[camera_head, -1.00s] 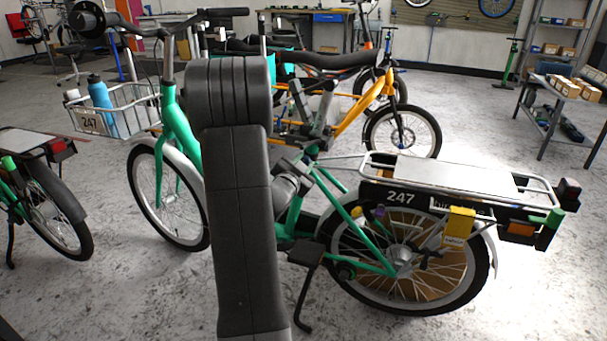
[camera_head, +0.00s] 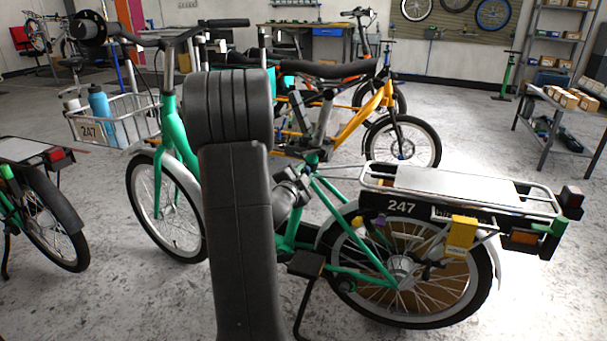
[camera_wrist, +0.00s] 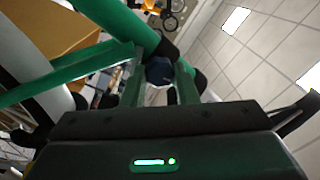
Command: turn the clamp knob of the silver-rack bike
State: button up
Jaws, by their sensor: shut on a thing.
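The silver-rack bike is a green cargo bike with a flat silver rear rack (camera_head: 455,181) and the number 247, standing at centre right in the head view. My gripper (camera_wrist: 160,88) is at its seat-post area, below the saddle (camera_head: 335,69). In the wrist view its two fingers stand either side of a small dark knob (camera_wrist: 158,70), shut on it. A green frame tube (camera_wrist: 85,65) runs close beside the fingers. In the head view my black arm link covers part of the bike's frame, and the knob cannot be made out there.
An orange bike (camera_head: 365,115) stands close behind. Another bike's rear wheel (camera_head: 45,215) is at the left edge. The front basket (camera_head: 125,118) holds bottles. A shelf with boxes (camera_head: 570,95) stands at the right. The floor at front right is clear.

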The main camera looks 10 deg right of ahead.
jog(key=o, duration=1)
jog(key=p+v, duration=0.2)
jog(key=v, duration=1.1)
jog(key=shift+s+a+p, duration=0.25)
jog(key=shift+s+p, duration=0.1)
jog(key=b+x, duration=0.2)
jog(key=x, duration=1.2)
jog(key=shift+b, duration=0.35)
